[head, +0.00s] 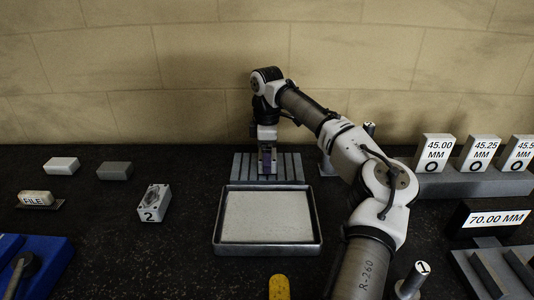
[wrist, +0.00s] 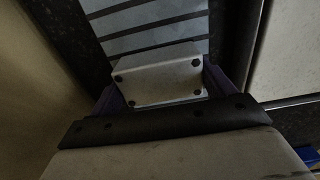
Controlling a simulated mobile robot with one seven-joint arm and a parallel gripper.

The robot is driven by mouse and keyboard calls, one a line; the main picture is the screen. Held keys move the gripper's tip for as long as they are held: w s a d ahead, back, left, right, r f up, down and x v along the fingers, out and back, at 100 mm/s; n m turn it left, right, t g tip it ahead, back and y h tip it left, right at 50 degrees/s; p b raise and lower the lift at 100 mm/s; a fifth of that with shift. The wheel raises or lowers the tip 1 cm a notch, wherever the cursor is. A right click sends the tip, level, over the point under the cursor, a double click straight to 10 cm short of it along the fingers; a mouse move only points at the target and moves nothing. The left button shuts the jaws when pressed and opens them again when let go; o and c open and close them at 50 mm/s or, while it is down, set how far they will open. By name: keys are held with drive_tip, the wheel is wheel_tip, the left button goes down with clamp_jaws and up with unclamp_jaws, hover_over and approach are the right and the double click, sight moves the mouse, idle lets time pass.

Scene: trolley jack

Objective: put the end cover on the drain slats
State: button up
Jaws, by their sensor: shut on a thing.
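My gripper (head: 267,168) points down over the drain slats (head: 291,169), a grey ribbed plate behind the shallow tray. In the wrist view its purple fingers are shut on a pale block with dark holes near its corners, which I take as the end cover (wrist: 158,78). The drain slats (wrist: 150,22) show just beyond the cover as pale strips with dark gaps. In the head view the cover is mostly hidden by the gripper. I cannot tell whether it touches the slats.
A metal tray (head: 218,229) with a pale floor stands in front of the slats. A block marked 2 (head: 153,204), two small blocks and a file-labelled piece (head: 37,198) lie left. Labelled gauge blocks (head: 435,150) and a 70.00 MM sign (head: 497,218) stand right. A wall is behind.

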drive_tip(key=o, duration=1.3)
wheel_tip(320, 180, up, 12)
drive_tip(key=b, duration=0.1)
drive_tip(key=shift+s, duration=0.1)
